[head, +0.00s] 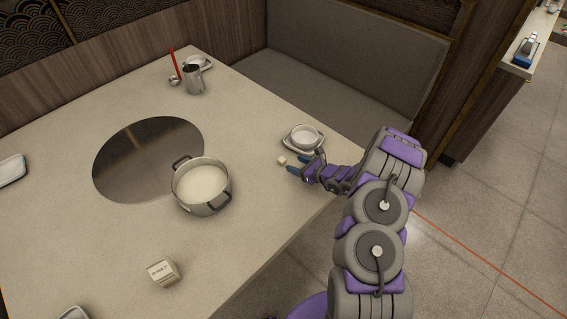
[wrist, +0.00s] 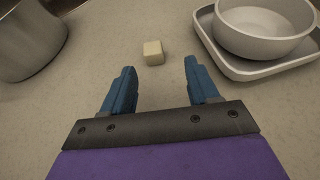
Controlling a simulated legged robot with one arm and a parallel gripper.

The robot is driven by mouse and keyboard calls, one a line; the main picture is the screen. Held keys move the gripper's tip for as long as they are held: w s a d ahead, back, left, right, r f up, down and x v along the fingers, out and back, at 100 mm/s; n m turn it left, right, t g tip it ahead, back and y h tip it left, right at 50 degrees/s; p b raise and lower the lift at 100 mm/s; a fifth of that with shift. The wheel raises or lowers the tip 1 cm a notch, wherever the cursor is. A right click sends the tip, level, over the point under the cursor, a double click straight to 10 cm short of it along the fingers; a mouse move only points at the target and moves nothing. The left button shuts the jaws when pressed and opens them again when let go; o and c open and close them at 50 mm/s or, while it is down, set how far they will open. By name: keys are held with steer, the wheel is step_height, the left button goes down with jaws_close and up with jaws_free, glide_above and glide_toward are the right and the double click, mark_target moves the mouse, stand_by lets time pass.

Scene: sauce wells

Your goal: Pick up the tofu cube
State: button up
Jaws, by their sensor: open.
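The tofu cube (head: 282,160) is a small cream-white block lying on the table, left of a white bowl. In the wrist view the tofu cube (wrist: 153,53) lies beyond my fingertips, roughly in line with the gap between them. My gripper (head: 297,164) is open, with its blue fingers close to the cube on its right side in the head view. In the wrist view my gripper (wrist: 160,80) shows two blue fingers spread apart with bare table between them. Nothing is held.
A white bowl (head: 304,136) on a square tray (head: 288,145) stands close by. A metal pot (head: 203,207) of pale liquid stands left. A small labelled box (head: 163,272) is at the front. A metal pitcher (head: 193,80) stands at the back.

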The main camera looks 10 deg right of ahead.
mark_target(285, 161)
steer(key=shift+w+d, duration=0.1)
steer(key=shift+w, duration=0.1)
steer(key=w+a, duration=0.1)
steer(key=a, duration=0.1)
steer(key=w+a+f+b, duration=0.1)
steer(key=a, duration=0.1)
steer(key=w+a+f, duration=0.1)
steer(key=shift+w+a+f+b, duration=0.1)
steer(key=shift+a+b, duration=0.25)
steer(key=shift+a, duration=0.05)
steer(key=shift+w, duration=0.2)
steer(key=shift+w+d, duration=0.15)
steer(key=shift+d, duration=1.05)
steer(key=shift+c, duration=0.9)
steer(key=shift+a, duration=0.95)
steer(key=c, duration=0.6)
steer(key=shift+d, duration=0.1)
steer(key=shift+c, duration=1.4)
steer(key=shift+d, duration=0.5)
jaws_close()
